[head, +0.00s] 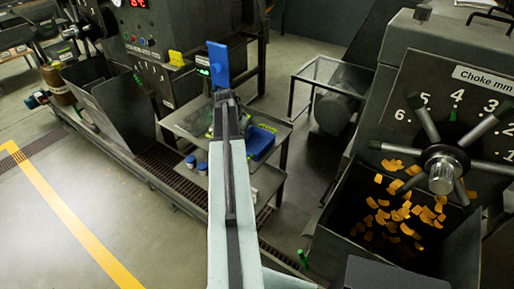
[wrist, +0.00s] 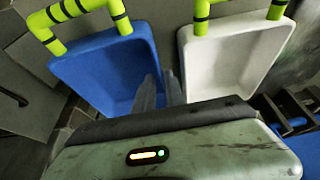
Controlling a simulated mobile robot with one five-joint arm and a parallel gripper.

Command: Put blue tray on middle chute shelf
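The blue tray (wrist: 108,72) has a yellow-green handle with black bands. It is left in the wrist view, and part of it shows on a low metal stand (head: 188,123) right of my arm in the head view (head: 262,143). My gripper (wrist: 161,80) has two dark fingers with a narrow gap between them and nothing seen in it. They overlap the blue tray's right edge and the gap beside it in the wrist view; contact cannot be told. In the head view my arm hides the gripper. I cannot tell which surface is the middle chute shelf.
A white tray (wrist: 232,58) with a similar handle is beside the blue one. Blue-capped jars (head: 191,161) are on the stand's lower level. A bin with orange flakes (head: 400,215) is at right, under a choke dial. Open floor (head: 60,235) lies at left.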

